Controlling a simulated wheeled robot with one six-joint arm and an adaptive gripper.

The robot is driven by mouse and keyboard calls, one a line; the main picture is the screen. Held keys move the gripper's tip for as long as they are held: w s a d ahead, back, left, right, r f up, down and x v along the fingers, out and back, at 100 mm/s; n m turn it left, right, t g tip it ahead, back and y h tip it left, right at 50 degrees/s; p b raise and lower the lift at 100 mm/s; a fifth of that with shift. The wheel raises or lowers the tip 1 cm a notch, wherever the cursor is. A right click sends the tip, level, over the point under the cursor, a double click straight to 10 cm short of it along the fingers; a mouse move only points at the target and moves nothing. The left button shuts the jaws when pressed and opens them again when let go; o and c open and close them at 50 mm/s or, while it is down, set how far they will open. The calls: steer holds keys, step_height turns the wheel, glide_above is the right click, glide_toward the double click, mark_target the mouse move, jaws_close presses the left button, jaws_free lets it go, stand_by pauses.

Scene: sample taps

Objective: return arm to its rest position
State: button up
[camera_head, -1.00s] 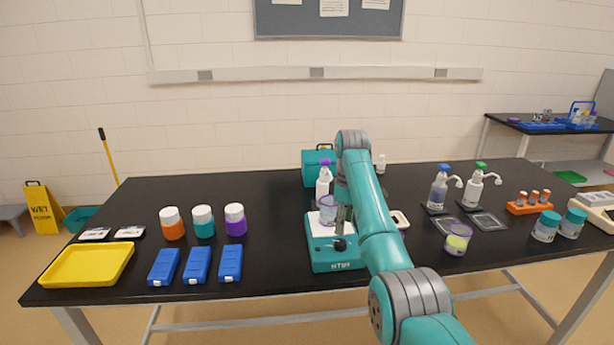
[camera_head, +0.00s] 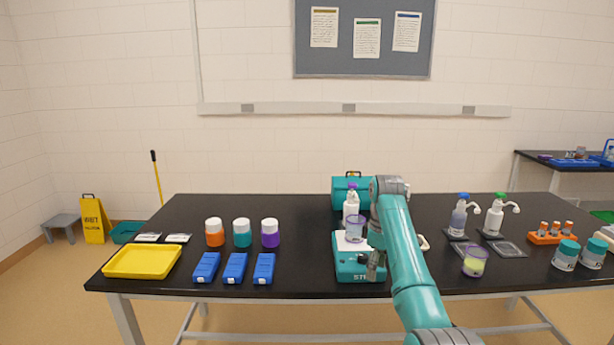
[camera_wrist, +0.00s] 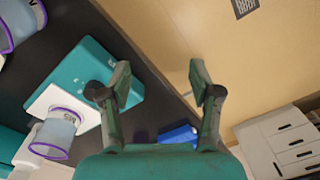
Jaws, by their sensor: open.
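My gripper (camera_wrist: 160,85) is open and empty in the wrist view, its two fingers apart with floor seen between and beyond them. In the head view my gripper (camera_head: 376,266) hangs low at the front of the teal stirrer-like device (camera_head: 358,264), partly hidden by my arm. My arm reaches out from the lower right of the head view, over the bench. A clear cup with a purple rim (camera_head: 355,229) stands on the white top of the device. The cup (camera_wrist: 58,133) and the device (camera_wrist: 97,72) also show at the left of the wrist view.
The black bench (camera_head: 310,220) holds a yellow tray (camera_head: 143,261), blue boxes (camera_head: 235,268), coloured jars (camera_head: 242,233) and pump bottles (camera_head: 495,215). Bare bench lies behind the jars.

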steer(key=s+f+m+t, duration=0.1)
steer(key=s+f+t, duration=0.15)
steer(key=f, duration=1.15)
steer(key=s+f+m+t, duration=0.15)
steer(key=s+f, duration=0.25)
steer(key=f, duration=0.9)
steer(key=s+f+m+t, duration=0.3)
steer(key=s+f, duration=1.2)
steer(key=s, duration=0.5)
steer(key=s+r+m+t, duration=0.1)
steer(key=s+r+t, duration=0.15)
steer(key=s, duration=0.95)
steer(key=s+r+m+t, duration=0.2)
steer(key=s+r, duration=0.1)
steer(key=s, duration=0.9)
steer(key=s+r+m+t, duration=0.1)
steer(key=s+r+t, duration=0.1)
steer(key=s+r, duration=0.6)
steer(key=s+r+m+t, duration=0.1)
steer(key=s+r+m, duration=0.1)
steer(key=s+r, duration=0.7)
step_height(320, 180, up, 7)
steer(key=shift+a+r+t, duration=0.15)
steer(key=shift+t, duration=0.2)
